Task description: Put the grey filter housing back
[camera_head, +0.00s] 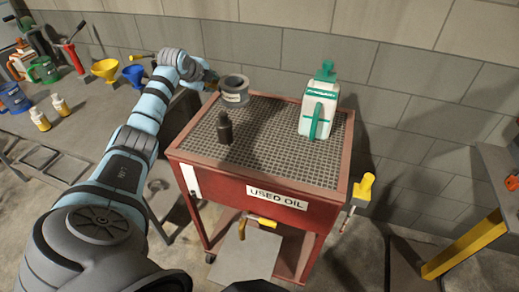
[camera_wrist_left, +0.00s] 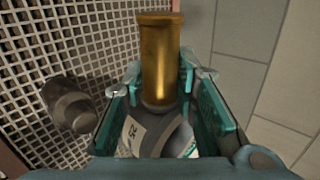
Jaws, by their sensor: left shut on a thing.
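The grey filter housing (camera_head: 236,88) is a short grey cylinder with a pale label, at the far left corner of the red cart's mesh top (camera_head: 270,125) in the head view. My left gripper (camera_head: 213,83) reaches it from the left. In the left wrist view its teal-lined fingers (camera_wrist_left: 160,110) are shut on a grey, labelled body (camera_wrist_left: 150,135), which seems to be the housing. A brass cylinder (camera_wrist_left: 160,55) stands out from that body. I cannot tell whether the housing touches the mesh. My right gripper is not in view.
A white jug with green trim (camera_head: 318,112) stands to the right. The mesh centre and front right are clear.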

